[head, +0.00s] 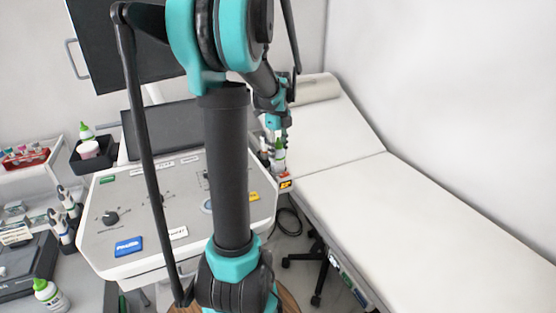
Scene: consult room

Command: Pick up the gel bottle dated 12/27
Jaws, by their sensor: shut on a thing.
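My gripper (279,135) is beyond the upper right of the console, pointing down. It is shut on a small white gel bottle with a green cap (280,158), at the console's right edge. I cannot tell whether the bottle is clear of its support. Any date on it is too small to read. Another white bottle with a green cap (45,290) is at the lower left. No date can be read on these either.
The ultrasound console (140,225) with dark screens fills the middle left. The white exam couch (430,225) lies to the right. Probes (62,230) hang at the console's left side. A red tray of small items (25,157) is at the far left.

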